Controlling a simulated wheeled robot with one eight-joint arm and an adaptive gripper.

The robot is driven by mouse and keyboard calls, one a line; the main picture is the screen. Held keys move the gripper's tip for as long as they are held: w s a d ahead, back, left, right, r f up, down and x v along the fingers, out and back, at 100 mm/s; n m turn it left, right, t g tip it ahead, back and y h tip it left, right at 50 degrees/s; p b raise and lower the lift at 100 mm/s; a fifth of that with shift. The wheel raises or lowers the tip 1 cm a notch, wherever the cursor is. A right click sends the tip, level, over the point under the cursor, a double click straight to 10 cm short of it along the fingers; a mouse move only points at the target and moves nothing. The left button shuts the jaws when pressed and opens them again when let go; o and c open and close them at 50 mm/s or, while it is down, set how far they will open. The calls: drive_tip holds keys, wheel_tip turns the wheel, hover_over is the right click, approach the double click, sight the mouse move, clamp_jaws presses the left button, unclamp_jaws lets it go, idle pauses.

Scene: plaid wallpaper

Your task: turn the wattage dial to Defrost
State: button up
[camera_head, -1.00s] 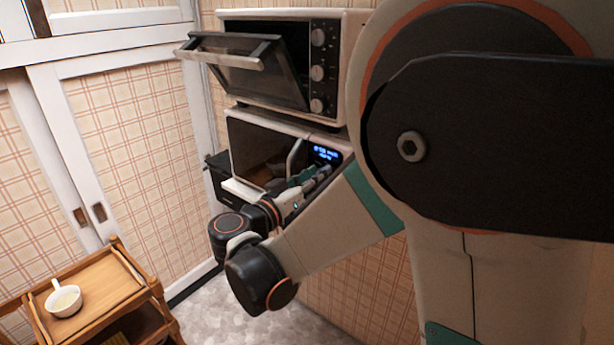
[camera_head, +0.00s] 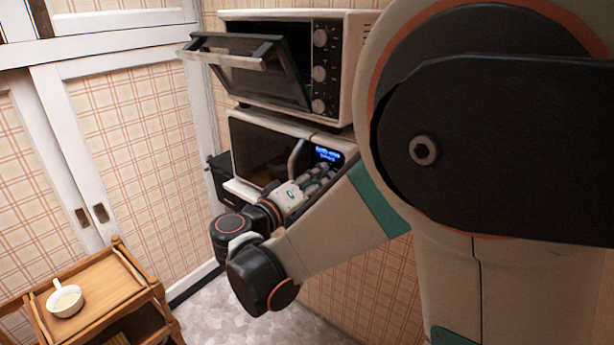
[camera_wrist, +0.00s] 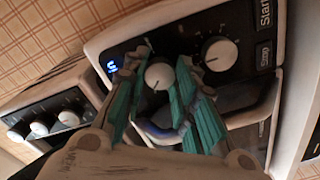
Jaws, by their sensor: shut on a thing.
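The microwave (camera_head: 262,150) is the lower appliance, with a lit blue display (camera_head: 327,155) on its panel. In the wrist view its black panel (camera_wrist: 185,52) has two round pale knobs. My gripper (camera_wrist: 159,80) has its teal fingers on either side of one knob (camera_wrist: 158,75), shut on it. The other knob (camera_wrist: 219,54) stands free, closer to the Start and Stop buttons. I cannot read the dial markings or tell which setting the held knob points to. In the head view my gripper (camera_head: 318,175) is at the microwave panel below the display, its fingertips hard to see.
A toaster oven (camera_head: 338,30) with its door (camera_head: 245,75) hanging open sits above the microwave. A wooden cart (camera_head: 100,290) with a white pan (camera_head: 65,300) stands at lower left. The floor (camera_head: 235,320) between them is clear.

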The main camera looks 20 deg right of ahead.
idle(0.4)
drive_tip(key=o, duration=1.1)
drive_tip(key=shift+a, duration=0.1)
drive_tip(key=v, duration=1.2)
